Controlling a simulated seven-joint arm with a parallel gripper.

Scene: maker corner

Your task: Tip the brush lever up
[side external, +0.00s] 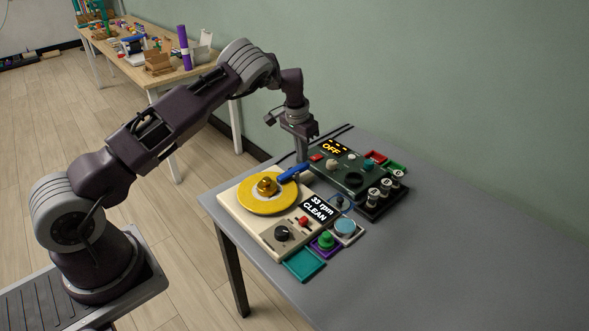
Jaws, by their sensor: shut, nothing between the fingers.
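A cream record-cleaner unit (253,228) stands on the grey table. A yellow disc (262,204) with a brass-coloured centre lies on its top. A blue lever (293,172), which looks like the brush lever, reaches over the disc's upper right edge, low and only slightly sloped. The unit's display (319,208) reads "33 rpm CLEAN". My gripper (302,158) points down with its fingers shut and empty, just above and behind the blue lever in the picture. Whether the fingertips touch the lever cannot be told.
A dark green unit (352,162) with an "OFF" display stands close behind on the right. Small coloured pads and knobs, such as a teal pad (304,265) and a green knob (325,239), sit along the front. The grey table (450,240) is clear to the right.

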